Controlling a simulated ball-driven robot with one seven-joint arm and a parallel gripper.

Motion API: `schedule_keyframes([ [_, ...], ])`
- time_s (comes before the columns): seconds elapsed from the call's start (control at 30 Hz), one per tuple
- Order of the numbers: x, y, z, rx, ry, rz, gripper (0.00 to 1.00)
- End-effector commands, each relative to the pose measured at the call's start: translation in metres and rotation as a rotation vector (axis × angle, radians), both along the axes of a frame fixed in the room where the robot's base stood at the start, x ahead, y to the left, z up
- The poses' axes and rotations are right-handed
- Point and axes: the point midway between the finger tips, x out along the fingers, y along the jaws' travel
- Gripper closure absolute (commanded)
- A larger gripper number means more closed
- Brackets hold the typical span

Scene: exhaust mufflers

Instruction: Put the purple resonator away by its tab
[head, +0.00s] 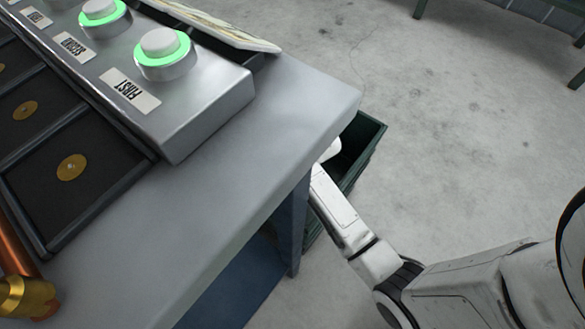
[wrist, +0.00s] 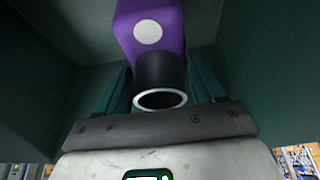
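The purple resonator (wrist: 151,22) shows in the wrist view, with a white round spot on its purple side. Its black pipe end (wrist: 160,75) points toward my wrist and has a pale rim. My gripper (wrist: 162,75) has a dark green finger on each side of the pipe end. I cannot tell whether the fingers touch it, and the tab is not visible. Dark green crate walls (wrist: 270,60) surround both. In the head view the green crate (head: 367,137) stands beyond the table corner; my arm reaches down to it, and my gripper and the resonator are hidden there.
The grey table (head: 225,160) ends close beside my arm, above the crate. On it is a metal panel (head: 205,115) with green-ringed white buttons and labels such as FIRST. Black trays (head: 85,200) with brass discs lie beside it. Concrete floor (head: 450,130) is open to the right.

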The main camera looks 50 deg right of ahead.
Motion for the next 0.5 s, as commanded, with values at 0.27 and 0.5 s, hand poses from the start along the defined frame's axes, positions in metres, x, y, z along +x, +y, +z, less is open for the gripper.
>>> schedule_keyframes([
  [0.27, 0.0, 0.0, 0.0002, 0.0, 0.0, 0.0, 0.11],
  [0.5, 0.0, -0.0002, 0.0046, -0.001, -0.001, 0.0, 0.11],
])
